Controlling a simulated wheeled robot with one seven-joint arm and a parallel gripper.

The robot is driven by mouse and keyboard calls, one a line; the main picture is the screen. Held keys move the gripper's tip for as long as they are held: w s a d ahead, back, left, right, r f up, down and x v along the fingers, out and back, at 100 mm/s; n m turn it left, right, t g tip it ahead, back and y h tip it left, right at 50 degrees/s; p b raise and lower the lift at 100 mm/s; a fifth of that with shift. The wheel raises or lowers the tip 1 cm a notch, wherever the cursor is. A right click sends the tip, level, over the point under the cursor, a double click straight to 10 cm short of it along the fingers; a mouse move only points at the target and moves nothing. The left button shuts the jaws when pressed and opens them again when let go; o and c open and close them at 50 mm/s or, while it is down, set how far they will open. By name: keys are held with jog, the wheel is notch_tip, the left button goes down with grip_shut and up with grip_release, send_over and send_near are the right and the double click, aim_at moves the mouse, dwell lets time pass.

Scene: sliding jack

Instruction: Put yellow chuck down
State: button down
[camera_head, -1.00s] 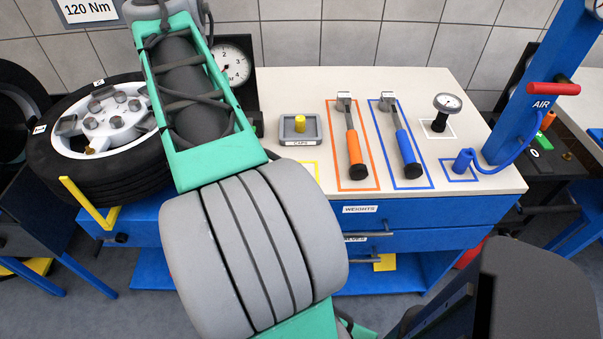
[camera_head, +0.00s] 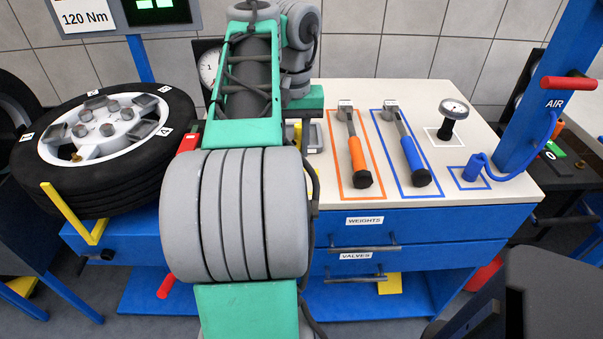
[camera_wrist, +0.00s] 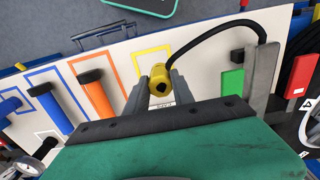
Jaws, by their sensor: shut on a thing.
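The yellow chuck (camera_wrist: 159,92) is between the two grey fingers of my gripper (camera_wrist: 161,82) in the wrist view, and the fingers are shut on it. A black hose curves from the chuck to the right. A yellow outline (camera_wrist: 153,50) on the bench top lies just beyond the chuck. I cannot tell whether the chuck touches the bench. In the head view my arm hides most of the gripper and the chuck.
The orange-handled (camera_head: 355,155) and blue-handled (camera_head: 409,150) tools lie in their outlines. The caps tray (camera_head: 317,138) is partly hidden beside my arm. A wheel (camera_head: 100,140) is on the left, with a yellow bracket (camera_head: 72,216) at its front.

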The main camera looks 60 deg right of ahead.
jog(key=f+b, duration=0.1)
jog(key=d+f+b, duration=0.1)
jog(key=f, duration=0.1)
jog(key=s+f+b, duration=0.1)
jog(key=f, duration=0.1)
jog(key=shift+d+f, duration=0.15)
jog(key=shift+d, duration=0.15)
jog(key=c, duration=1.1)
grip_release()
